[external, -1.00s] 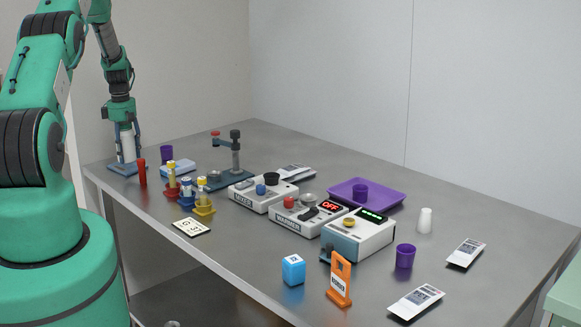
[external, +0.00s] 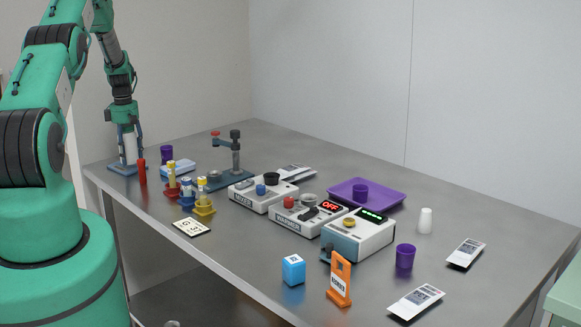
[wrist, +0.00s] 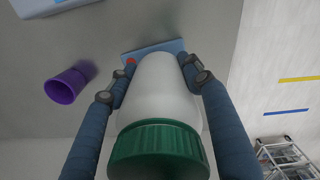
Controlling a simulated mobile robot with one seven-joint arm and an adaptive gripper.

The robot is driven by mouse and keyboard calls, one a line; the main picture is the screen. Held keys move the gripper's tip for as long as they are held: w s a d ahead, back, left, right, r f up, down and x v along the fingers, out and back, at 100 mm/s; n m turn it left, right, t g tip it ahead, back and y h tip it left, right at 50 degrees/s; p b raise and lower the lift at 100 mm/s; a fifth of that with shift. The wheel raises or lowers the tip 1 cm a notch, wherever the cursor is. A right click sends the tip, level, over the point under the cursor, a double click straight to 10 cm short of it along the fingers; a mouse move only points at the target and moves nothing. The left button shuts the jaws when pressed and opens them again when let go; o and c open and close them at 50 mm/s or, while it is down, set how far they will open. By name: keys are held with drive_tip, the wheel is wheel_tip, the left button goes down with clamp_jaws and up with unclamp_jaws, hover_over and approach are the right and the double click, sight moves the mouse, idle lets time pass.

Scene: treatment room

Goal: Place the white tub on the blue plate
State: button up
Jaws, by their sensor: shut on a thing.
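The white tub (external: 129,146) is upright between the fingers of my gripper (external: 127,157) at the far left of the table. In the wrist view the tub (wrist: 165,90) has a green ribbed cap, and both blue fingers of my gripper (wrist: 160,66) are closed on its sides. The flat blue plate (external: 119,169) lies below the tub near the table's left corner. It also shows past the tub's far end in the wrist view (wrist: 150,49). I cannot tell whether the tub's bottom touches the plate.
A red upright cylinder (external: 142,172) stands just right of the plate. A purple cup (external: 166,154) and a light blue box (external: 178,168) are close by. The table edge is near the plate's left side.

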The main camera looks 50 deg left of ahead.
sight(126, 125)
drive_tip(key=shift+f, duration=0.9)
drive_tip(key=shift+f, duration=0.15)
drive_tip(key=o, duration=1.4)
wheel_tip(126, 125, up, 12)
drive_tip(key=shift+r, duration=0.1)
drive_tip(key=shift+r, duration=0.1)
